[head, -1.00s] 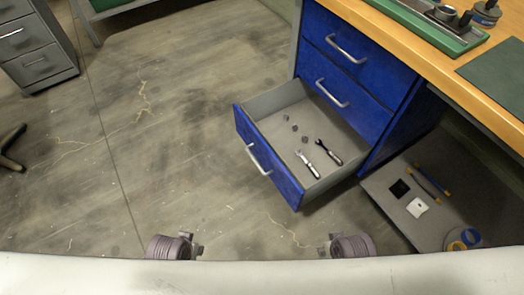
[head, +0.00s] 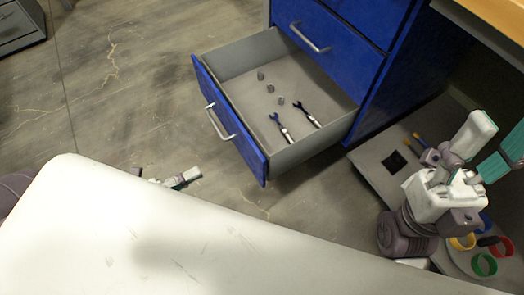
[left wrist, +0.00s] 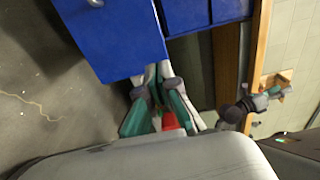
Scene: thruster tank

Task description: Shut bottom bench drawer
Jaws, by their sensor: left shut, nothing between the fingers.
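The blue bottom bench drawer (head: 228,118) stands pulled out in the head view, with a silver handle (head: 218,122) on its front. Two wrenches (head: 283,128) and several small nuts (head: 269,88) lie inside it. My left gripper (head: 190,175) shows past my white body, over the floor in front of the drawer front, with floor visible between them. In the left wrist view its fingers (left wrist: 158,72) are shut and empty, overlapping the edge of the blue front (left wrist: 112,45); contact cannot be told.
The closed blue drawers (head: 330,45) sit above the open one. A grey lower shelf (head: 372,165) right of the cabinet holds tape rings (head: 484,264) and small items, partly behind my right arm. Floor is free left of the drawer. A grey cabinet (head: 18,28) stands far left.

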